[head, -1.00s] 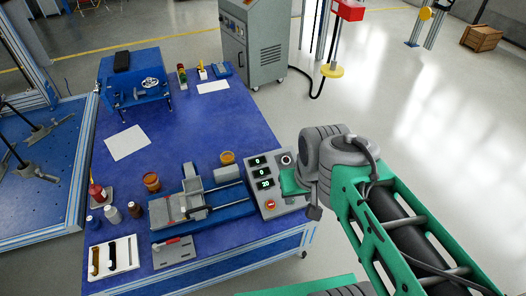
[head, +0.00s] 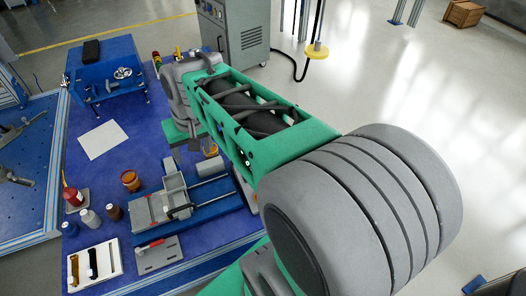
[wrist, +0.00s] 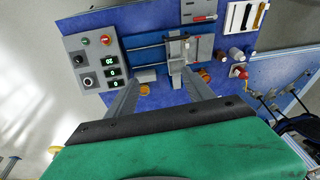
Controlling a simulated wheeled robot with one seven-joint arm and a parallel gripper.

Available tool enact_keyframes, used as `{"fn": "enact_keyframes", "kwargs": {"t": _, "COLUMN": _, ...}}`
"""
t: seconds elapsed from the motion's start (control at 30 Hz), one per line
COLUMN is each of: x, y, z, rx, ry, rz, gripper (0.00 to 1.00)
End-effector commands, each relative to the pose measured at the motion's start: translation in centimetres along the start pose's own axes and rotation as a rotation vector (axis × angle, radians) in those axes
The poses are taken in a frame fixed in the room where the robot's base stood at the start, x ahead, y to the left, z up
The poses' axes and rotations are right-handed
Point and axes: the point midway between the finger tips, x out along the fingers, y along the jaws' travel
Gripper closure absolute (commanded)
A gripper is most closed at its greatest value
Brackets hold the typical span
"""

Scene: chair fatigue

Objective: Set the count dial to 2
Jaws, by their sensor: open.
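The grey control panel (wrist: 92,62) shows in the wrist view at upper left, upside down. It carries a black knob (wrist: 78,60), a second round dial (wrist: 87,82), a green button (wrist: 86,42) and a red button (wrist: 106,40). Three lit green displays (wrist: 113,72) sit beside the dials; the one nearest the red button seems to read 20, the others 0. I cannot tell which dial is the count dial. My gripper (wrist: 160,77) is open and empty, with its two fingers apart, above the table and away from the panel. In the head view my arm hides most of the panel.
A blue fixture with grey clamp and rails (head: 178,204) stands beside the panel. Bottles (head: 90,217), an amber jar (head: 131,181) and a white tool tray (head: 93,265) are to its left. A white sheet (head: 103,139) lies on the blue table; a grey cabinet (head: 232,35) stands behind.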

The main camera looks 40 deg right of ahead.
Motion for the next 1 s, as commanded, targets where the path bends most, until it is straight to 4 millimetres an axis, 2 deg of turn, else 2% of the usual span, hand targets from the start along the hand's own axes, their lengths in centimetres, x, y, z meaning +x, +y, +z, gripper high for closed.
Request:
{"fn": "enact_keyframes", "kwargs": {"t": 0.03, "x": 4.0, "y": 2.6, "z": -2.2, "rx": 0.085, "ry": -0.021, "rz": -0.003, "gripper": 0.39}}
{"fn": "enact_keyframes", "kwargs": {"t": 0.1, "x": 7.1, "y": 6.6, "z": -5.7, "rx": 0.198, "ry": -0.038, "rz": -0.014, "gripper": 0.39}}
{"fn": "enact_keyframes", "kwargs": {"t": 0.17, "x": 10.1, "y": 10.7, "z": -8.1, "rx": 0.297, "ry": -0.051, "rz": -0.024, "gripper": 0.39}}
{"fn": "enact_keyframes", "kwargs": {"t": 0.23, "x": 14.0, "y": 16.3, "z": -9.9, "rx": 0.409, "ry": -0.067, "rz": -0.035, "gripper": 0.39}}
{"fn": "enact_keyframes", "kwargs": {"t": 0.27, "x": 15.8, "y": 18.9, "z": -10.4, "rx": 0.458, "ry": -0.071, "rz": -0.040, "gripper": 0.39}}
{"fn": "enact_keyframes", "kwargs": {"t": 0.3, "x": 18.0, "y": 22.3, "z": -10.8, "rx": 0.519, "ry": -0.077, "rz": -0.047, "gripper": 0.39}}
{"fn": "enact_keyframes", "kwargs": {"t": 0.4, "x": 22.9, "y": 30.0, "z": -10.3, "rx": 0.648, "ry": -0.087, "rz": -0.061, "gripper": 0.39}}
{"fn": "enact_keyframes", "kwargs": {"t": 0.5, "x": 26.0, "y": 35.2, "z": -9.1, "rx": 0.735, "ry": -0.092, "rz": -0.070, "gripper": 0.39}}
{"fn": "enact_keyframes", "kwargs": {"t": 0.57, "x": 27.0, "y": 37.0, "z": -8.5, "rx": 0.765, "ry": -0.092, "rz": -0.073, "gripper": 0.39}}
{"fn": "enact_keyframes", "kwargs": {"t": 0.63, "x": 27.6, "y": 38.0, "z": -8.2, "rx": 0.782, "ry": -0.093, "rz": -0.076, "gripper": 0.39}}
{"fn": "enact_keyframes", "kwargs": {"t": 0.77, "x": 28.7, "y": 38.1, "z": -8.0, "rx": 0.786, "ry": -0.096, "rz": -0.077, "gripper": 0.39}}
{"fn": "enact_keyframes", "kwargs": {"t": 1.0, "x": 33.3, "y": 37.6, "z": -7.6, "rx": 0.785, "ry": -0.098, "rz": -0.077, "gripper": 0.39}}
